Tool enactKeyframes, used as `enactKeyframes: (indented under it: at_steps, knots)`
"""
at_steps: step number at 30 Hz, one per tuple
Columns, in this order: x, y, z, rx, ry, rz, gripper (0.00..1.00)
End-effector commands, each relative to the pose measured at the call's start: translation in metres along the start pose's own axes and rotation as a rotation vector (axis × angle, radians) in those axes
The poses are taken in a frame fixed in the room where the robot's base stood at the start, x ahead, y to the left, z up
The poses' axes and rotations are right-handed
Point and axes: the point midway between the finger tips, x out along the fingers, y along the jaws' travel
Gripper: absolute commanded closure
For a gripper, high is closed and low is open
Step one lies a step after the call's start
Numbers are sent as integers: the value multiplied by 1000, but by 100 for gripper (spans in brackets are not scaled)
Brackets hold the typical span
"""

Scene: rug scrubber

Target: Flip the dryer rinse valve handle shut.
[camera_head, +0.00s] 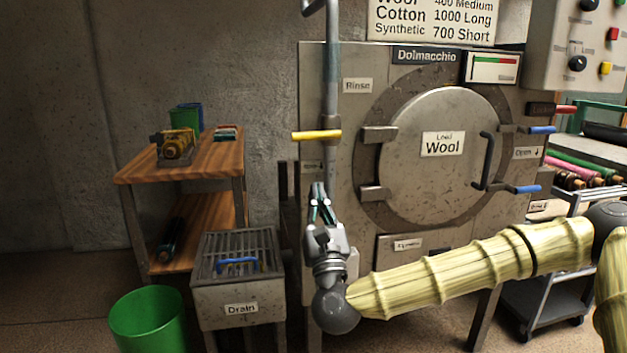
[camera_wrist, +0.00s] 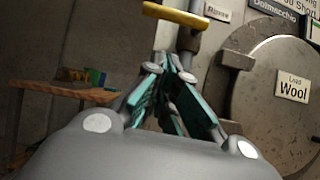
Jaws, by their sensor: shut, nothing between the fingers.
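The rinse valve handle (camera_head: 316,136) is a yellow bar on the grey vertical pipe (camera_head: 332,70), left of the dryer door and near the "Rinse" label. It lies about level, across the pipe, and sticks out mostly to the left. It also shows at the top of the wrist view (camera_wrist: 188,16). My gripper (camera_head: 319,188) points up, below the handle and in front of the pipe. Its fingers (camera_wrist: 170,62) are closed together and empty, with a gap between them and the handle. The fingers hide part of the lower pipe.
The round dryer door (camera_head: 440,185) with a dark grip and blue latches is right of the pipe. A drain box (camera_head: 240,290) with a blue handle stands at lower left. A wooden shelf table (camera_head: 205,160) and green bucket (camera_head: 148,322) are further left.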

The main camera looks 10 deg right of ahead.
Motion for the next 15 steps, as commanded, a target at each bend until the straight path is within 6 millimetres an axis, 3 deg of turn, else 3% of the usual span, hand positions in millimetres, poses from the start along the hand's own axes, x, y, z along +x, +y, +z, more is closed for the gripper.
enactKeyframes:
  at_steps: [6, 15]
  knots:
    - [-28, -2, 0, -1, 1, -1, 100]
    - [-39, -2, 0, -1, -1, -1, 100]
